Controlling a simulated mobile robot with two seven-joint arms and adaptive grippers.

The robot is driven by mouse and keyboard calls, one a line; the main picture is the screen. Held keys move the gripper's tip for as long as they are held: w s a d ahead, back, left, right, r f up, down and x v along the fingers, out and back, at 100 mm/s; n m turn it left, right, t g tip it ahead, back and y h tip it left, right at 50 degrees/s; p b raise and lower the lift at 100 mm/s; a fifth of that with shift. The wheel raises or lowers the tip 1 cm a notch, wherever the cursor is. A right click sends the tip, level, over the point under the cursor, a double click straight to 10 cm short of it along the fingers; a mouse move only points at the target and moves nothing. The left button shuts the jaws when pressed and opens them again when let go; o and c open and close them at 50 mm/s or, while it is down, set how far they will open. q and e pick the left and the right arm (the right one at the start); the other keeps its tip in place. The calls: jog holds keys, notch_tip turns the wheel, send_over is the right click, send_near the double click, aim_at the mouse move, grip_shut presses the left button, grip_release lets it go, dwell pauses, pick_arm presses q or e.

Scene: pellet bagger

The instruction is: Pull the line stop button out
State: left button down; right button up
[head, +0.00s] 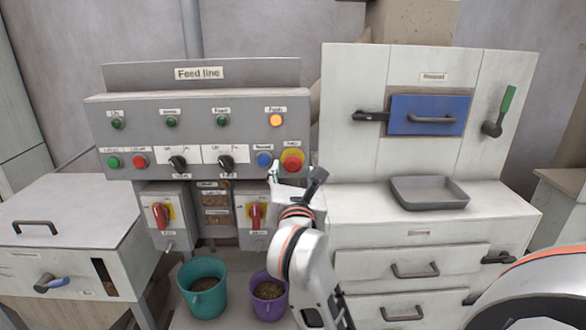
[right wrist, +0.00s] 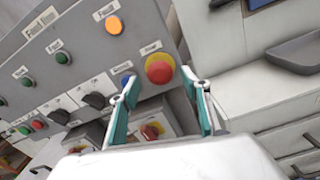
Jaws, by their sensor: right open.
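The line stop button is a red mushroom head on a yellow surround (head: 292,160) at the right end of the grey Feed line panel (head: 200,73). In the right wrist view the red button (right wrist: 159,70) shows ahead, between the two fingers. My right gripper (head: 298,178) is just below and in front of the button in the head view. Its fingers (right wrist: 168,98) are open and empty, apart from the button. Whether the button is pressed in or out I cannot tell. My left gripper is not in view.
A blue button (head: 264,159) sits just left of the red one, and a lit orange lamp (head: 276,120) is above. Red rotary switches (head: 255,215) are below. A white cabinet (head: 400,215) with a grey tray (head: 430,193) stands at right. Teal (head: 202,288) and purple (head: 269,297) buckets stand below.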

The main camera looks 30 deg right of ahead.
jog(key=v, duration=0.9)
jog(key=shift+d, duration=0.1)
